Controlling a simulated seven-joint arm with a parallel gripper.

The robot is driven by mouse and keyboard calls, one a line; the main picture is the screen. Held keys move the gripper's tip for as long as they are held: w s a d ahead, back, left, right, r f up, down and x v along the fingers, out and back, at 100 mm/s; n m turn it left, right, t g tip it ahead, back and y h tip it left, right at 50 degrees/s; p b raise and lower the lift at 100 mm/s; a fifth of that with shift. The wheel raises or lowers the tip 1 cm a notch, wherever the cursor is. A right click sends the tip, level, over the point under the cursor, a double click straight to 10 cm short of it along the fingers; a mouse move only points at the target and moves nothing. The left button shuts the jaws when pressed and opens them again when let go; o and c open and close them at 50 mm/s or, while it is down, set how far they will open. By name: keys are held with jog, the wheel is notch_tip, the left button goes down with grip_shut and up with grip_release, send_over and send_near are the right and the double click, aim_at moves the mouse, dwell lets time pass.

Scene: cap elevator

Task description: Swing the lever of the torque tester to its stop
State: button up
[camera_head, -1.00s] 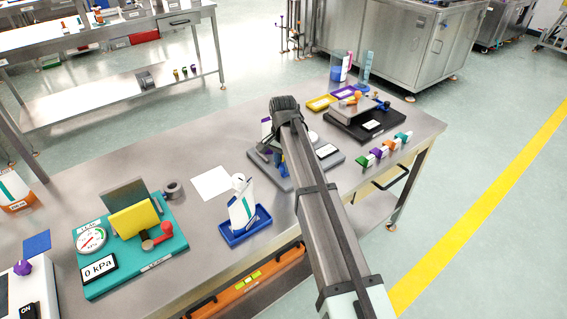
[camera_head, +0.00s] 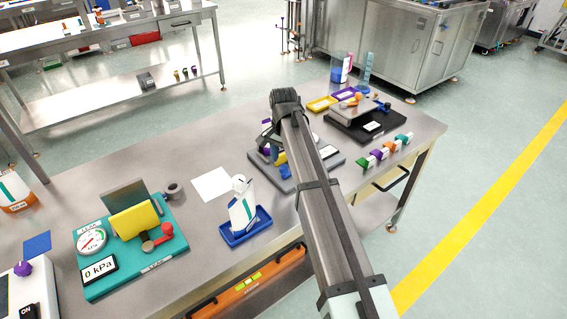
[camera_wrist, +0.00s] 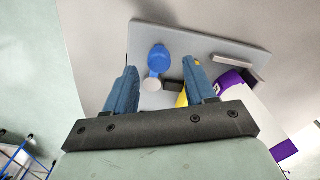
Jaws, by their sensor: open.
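The device under my arm, which appears to be the torque tester, has a grey base plate (camera_head: 330,163). Its plate also shows in the wrist view (camera_wrist: 225,47). A blue round-ended part, likely the lever (camera_wrist: 158,58), stands on the plate, with a pale disc at its near end. A yellow part (camera_wrist: 182,99) shows partly behind the right finger. My gripper (camera_wrist: 160,78) is open above the plate, and the blue part appears between its fingers in the picture. I cannot tell whether it touches. In the head view my arm hides much of the device.
A blue tray (camera_head: 240,232) with a white bottle stands left of my arm. A teal pressure gauge unit (camera_head: 130,245) is further left. A black-based device (camera_head: 365,125) and several coloured clips (camera_head: 385,150) stand to the right. A white sheet (camera_head: 213,184) lies on the bench.

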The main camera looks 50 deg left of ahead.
notch_tip(320, 180, up, 11)
dwell(0.4)
dwell(0.4)
